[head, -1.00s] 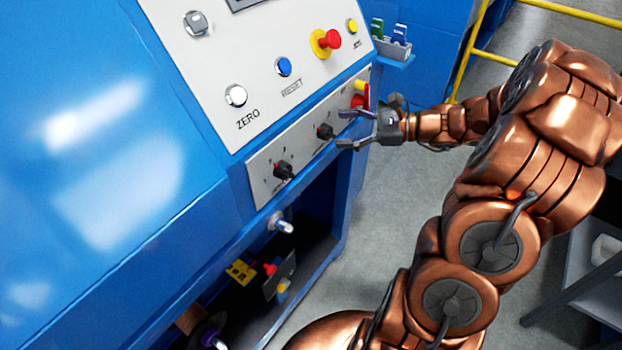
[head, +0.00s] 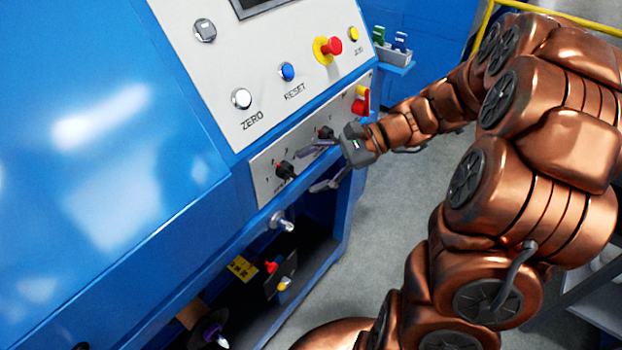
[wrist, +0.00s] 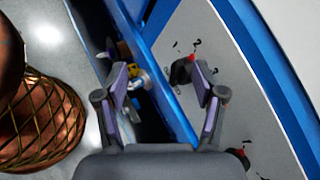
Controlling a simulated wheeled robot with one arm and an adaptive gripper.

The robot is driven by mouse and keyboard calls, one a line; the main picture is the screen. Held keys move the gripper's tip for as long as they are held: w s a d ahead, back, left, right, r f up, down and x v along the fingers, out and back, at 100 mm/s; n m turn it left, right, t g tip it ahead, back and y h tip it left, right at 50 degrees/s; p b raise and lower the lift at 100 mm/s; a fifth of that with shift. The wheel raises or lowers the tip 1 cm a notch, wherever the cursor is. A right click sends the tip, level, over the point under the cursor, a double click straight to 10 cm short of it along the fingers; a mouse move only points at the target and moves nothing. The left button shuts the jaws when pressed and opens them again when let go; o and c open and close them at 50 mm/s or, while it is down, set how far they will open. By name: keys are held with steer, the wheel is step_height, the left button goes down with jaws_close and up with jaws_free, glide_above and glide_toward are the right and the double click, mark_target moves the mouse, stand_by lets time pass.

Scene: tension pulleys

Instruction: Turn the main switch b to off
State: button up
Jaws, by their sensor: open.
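The lower panel (head: 305,140) of the blue machine carries two black rotary knobs and a red switch (head: 361,101) with a yellow part at its right end. The left knob (head: 285,171) has a red mark and also shows in the wrist view (wrist: 183,70). The right knob (head: 326,132) is partly hidden by my gripper. I cannot read which one is main switch b. My gripper (head: 308,171) is open and empty, its fingertips pointing at the left knob. In the wrist view my gripper (wrist: 161,76) has its right finger beside this knob; contact cannot be told.
Above are the ZERO button (head: 242,98), blue RESET button (head: 287,71) and red emergency stop (head: 331,47). A metal knob (head: 282,222) sticks out below the panel, over an open bay with small parts. Floor (head: 385,220) is free to the right.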

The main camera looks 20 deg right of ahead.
steer(key=shift+s+a+n+g+h, duration=0.2)
steer(key=shift+s+a+n+g, duration=0.1)
steer(key=shift+s+a, duration=0.25)
steer(key=shift+s+a+n+g+h, duration=0.2)
steer(key=shift+s+a+n, duration=0.1)
steer(key=shift+s, duration=0.4)
steer(key=shift+c, duration=0.2)
